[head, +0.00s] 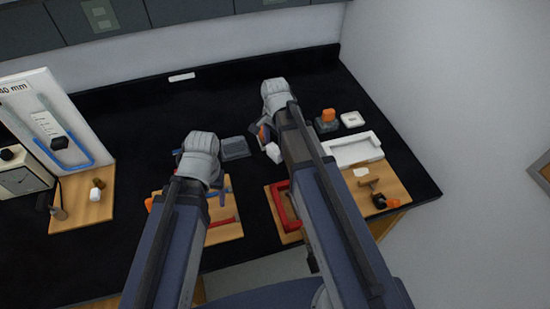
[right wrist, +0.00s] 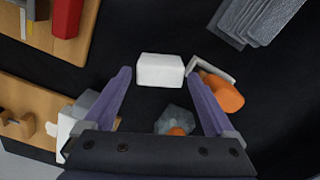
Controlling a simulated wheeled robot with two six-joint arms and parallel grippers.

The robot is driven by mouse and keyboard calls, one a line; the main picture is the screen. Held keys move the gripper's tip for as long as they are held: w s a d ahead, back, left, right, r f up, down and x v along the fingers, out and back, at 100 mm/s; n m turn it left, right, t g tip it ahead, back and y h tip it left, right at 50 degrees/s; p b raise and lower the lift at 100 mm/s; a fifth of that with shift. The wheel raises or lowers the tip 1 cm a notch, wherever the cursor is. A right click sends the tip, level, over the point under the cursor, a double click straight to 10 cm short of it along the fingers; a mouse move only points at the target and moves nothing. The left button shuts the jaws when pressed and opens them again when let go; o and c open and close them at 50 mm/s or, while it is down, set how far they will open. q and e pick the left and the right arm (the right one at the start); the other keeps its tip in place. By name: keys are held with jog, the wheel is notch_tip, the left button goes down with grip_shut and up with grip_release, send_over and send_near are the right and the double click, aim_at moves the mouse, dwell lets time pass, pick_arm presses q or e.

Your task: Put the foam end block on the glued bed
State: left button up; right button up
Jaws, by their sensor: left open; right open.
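A small white block (head: 273,152), which looks like the foam end block, lies on the black bench top. My right gripper (head: 266,136) is open above it. In the right wrist view the block (right wrist: 160,70) shows between the tips of the open fingers (right wrist: 158,80), with clear gaps on both sides. A white frame-like tray (head: 368,155) sits on the right wooden board, with a pale patch (head: 361,172) just in front of it. I cannot tell which of these is the glued bed. My left gripper (head: 179,158) is open near the middle board, its fingers mostly hidden.
An orange piece on a grey base (head: 328,118) and a white square dish (head: 352,119) stand behind the tray.

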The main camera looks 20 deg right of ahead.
aim_at(275, 148)
pick_arm(q)
jog(key=shift+f, duration=0.55)
pick_arm(e)
jog(key=shift+f, duration=0.5)
pick_arm(q)
jog(key=shift+r, duration=0.1)
pick_arm(e)
jog(key=shift+r, duration=0.1)
jog(key=c, duration=1.1)
pick_arm(q)
jog(key=shift+r, duration=0.15)
pick_arm(e)
jog(key=shift+r, duration=0.1)
pick_arm(q)
notch_tip(275, 148, up, 10)
jog(key=p, duration=1)
pick_arm(e)
notch_tip(275, 148, up, 10)
